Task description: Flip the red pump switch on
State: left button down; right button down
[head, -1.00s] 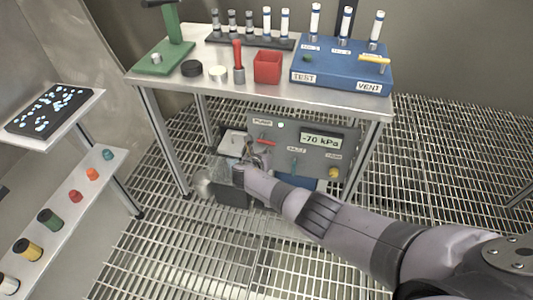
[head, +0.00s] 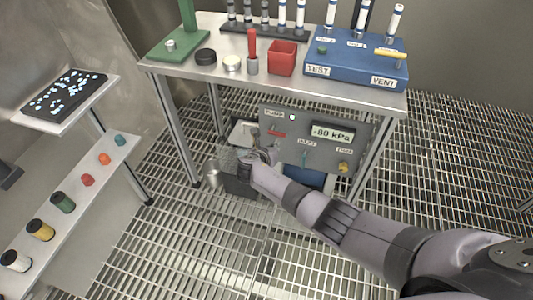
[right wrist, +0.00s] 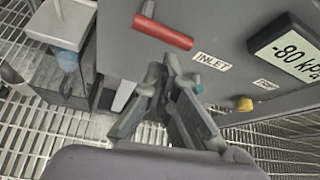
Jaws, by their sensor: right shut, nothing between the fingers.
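The red pump switch (head: 277,133) is a red lever on the grey control panel (head: 330,157) under the steel table, below the PUMP label (head: 274,114). In the right wrist view the red lever (right wrist: 163,32) lies slanted across the panel, left of the INLET label. My right gripper (head: 262,156) is in front of the panel, below and left of the lever. In the right wrist view its fingers (right wrist: 166,75) are shut and empty, just below the lever, with a visible gap from it. The panel display (head: 333,132) reads -80 kPa. My left gripper is not seen.
A teal lever (head: 304,157) and a yellow knob (head: 343,167) are also on the panel. The steel table (head: 300,88) overhangs it, with legs on both sides. A pale-topped box (right wrist: 62,22) stands left of the panel. The grating floor (head: 440,170) to the right is clear.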

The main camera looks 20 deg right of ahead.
jog(key=v, duration=0.9)
jog(key=shift+s, duration=0.1)
